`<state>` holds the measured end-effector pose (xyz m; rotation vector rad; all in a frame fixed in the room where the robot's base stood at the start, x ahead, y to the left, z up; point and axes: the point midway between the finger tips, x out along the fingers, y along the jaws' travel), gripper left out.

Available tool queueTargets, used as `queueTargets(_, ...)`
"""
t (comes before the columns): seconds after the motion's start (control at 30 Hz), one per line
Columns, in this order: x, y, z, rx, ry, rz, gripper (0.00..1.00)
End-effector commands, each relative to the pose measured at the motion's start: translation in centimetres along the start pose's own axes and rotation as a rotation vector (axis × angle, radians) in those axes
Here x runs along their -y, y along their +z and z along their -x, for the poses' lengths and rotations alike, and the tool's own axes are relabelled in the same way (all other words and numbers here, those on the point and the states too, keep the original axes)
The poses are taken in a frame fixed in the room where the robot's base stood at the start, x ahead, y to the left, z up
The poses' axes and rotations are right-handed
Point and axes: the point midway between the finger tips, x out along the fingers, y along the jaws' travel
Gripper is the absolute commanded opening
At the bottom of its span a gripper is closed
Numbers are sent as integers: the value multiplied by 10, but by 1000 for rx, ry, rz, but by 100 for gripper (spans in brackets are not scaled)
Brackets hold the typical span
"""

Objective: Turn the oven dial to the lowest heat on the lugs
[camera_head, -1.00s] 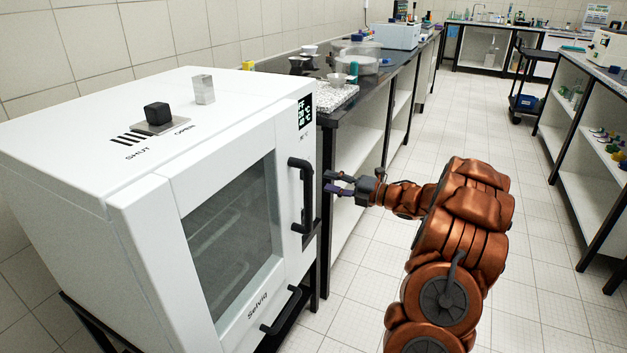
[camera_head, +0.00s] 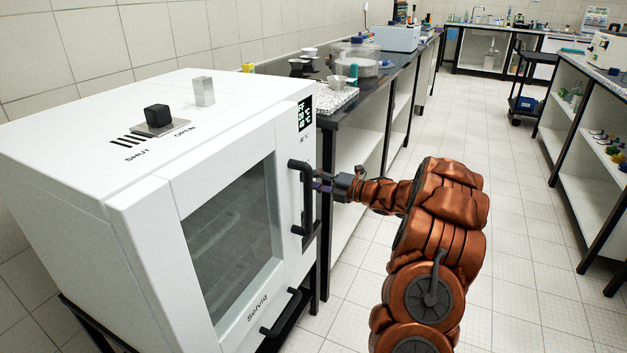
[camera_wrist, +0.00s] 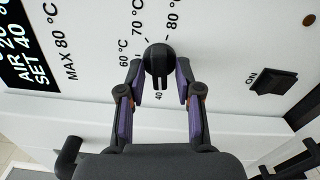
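The white oven (camera_head: 90,115) stands at the left in the head view. The display (camera_wrist: 18,48) reads air 20, set 40. My gripper (camera_wrist: 159,70) is open, with one fingertip on each side of the dial. I cannot tell whether they touch it. In the head view, my gripper (camera_head: 322,185) is partly hidden behind the oven handle.
The black door handle (camera_head: 304,198) stands out close to my gripper. A black ON switch (camera_wrist: 275,80) lies right of the dial. A black block (camera_head: 157,115) sits on the oven's top slider, near OPEN.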

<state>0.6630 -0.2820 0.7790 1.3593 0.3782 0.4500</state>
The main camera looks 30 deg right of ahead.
Motion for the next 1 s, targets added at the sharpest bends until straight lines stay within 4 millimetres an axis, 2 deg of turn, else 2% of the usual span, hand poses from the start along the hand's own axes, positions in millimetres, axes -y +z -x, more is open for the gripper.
queueTargets(0.03,0,0,0,0,0,0,26)
queueTargets(0.3,0,0,0,0,0,0,0)
queueTargets(0.77,-1,0,0,0,-1,-36,0)
queueTargets(1.0,-3,0,0,-2,-1,-169,0)
